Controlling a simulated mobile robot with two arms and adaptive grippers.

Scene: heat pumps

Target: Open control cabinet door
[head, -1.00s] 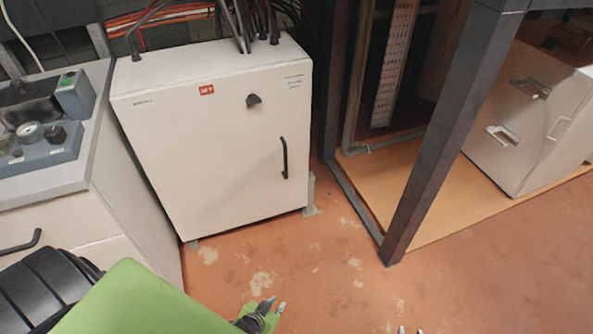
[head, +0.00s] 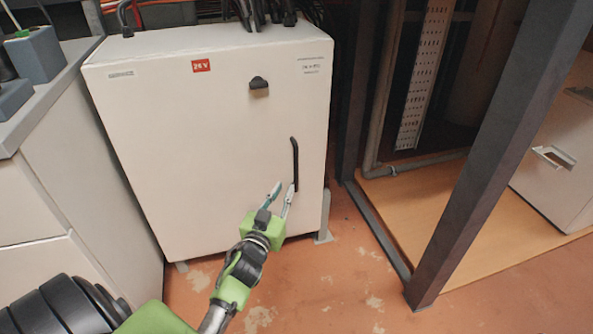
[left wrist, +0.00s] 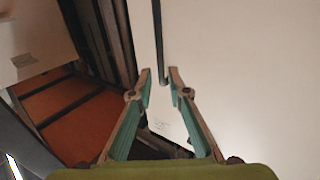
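The control cabinet (head: 210,150) is a white box with a closed front door, a red label and a dark knob (head: 259,85) near the top. Its black vertical door handle (head: 295,160) is on the door's right side. My left gripper (head: 283,190) is open at the lower end of the handle. In the left wrist view the gripper (left wrist: 158,76) has its two fingertips apart, with the handle's end (left wrist: 160,65) showing between or just beyond them. I cannot tell whether they touch it. My right gripper is not in view.
A grey metal post (head: 480,170) and frame stand right of the cabinet. A white counter unit (head: 70,180) is close on the left. Dark cables (head: 262,12) enter the cabinet's top. The reddish floor (head: 330,290) in front is clear.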

